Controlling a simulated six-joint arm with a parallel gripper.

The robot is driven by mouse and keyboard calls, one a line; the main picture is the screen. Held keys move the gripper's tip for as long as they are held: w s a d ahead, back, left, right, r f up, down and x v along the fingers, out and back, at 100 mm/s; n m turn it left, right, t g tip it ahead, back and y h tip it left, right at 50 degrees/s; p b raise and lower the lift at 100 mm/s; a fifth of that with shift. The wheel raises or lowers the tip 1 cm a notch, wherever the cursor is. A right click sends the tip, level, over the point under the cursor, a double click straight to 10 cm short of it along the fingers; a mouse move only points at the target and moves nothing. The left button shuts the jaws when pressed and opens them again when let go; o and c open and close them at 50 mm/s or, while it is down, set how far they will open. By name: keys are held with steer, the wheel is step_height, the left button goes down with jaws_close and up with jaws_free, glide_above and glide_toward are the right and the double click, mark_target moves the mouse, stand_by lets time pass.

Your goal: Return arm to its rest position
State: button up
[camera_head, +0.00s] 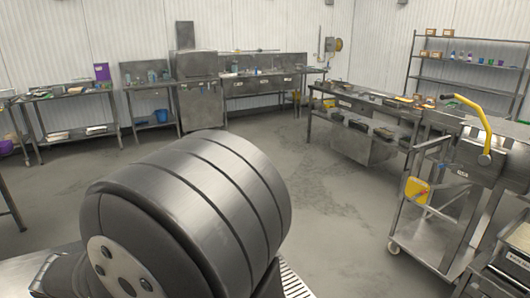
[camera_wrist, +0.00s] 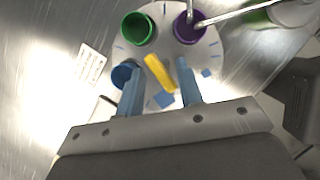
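My gripper (camera_wrist: 156,77) shows in the wrist view with two blue fingers spread apart and nothing held between them. Beyond the fingertips lies a round pale board (camera_wrist: 213,52) with blue marks around its edge. A green cup (camera_wrist: 138,28), a purple cup (camera_wrist: 187,29) and a blue cup (camera_wrist: 123,75) stand on it. The left finger partly hides the blue cup. A yellow bar (camera_wrist: 160,73) shows between the fingers, apart from both. In the head view a large grey link of my arm fills the lower left; my gripper is out of sight there.
In the wrist view, thin metal handles (camera_wrist: 240,12) reach over the purple cup, and a white label (camera_wrist: 90,64) lies on the metal surface. In the head view, a steel cart (camera_head: 440,222) with a yellow handle and long benches (camera_head: 375,105) stand at right. The middle floor is clear.

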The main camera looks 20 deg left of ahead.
steer(key=shift+a+m+h, duration=0.1)
steer(key=shift+m+h, duration=0.6)
steer(key=shift+m, duration=1)
steer(key=shift+w+r, duration=0.1)
steer(key=shift+r, duration=0.25)
step_height(320, 180, up, 17)
steer(key=n+g+y, duration=0.1)
steer(key=n+g, duration=0.4)
steer(key=n, duration=0.2)
steer(key=f, duration=1.7)
steer(key=shift+w+f, duration=0.2)
steer(key=shift+f, duration=0.15)
jaws_close()
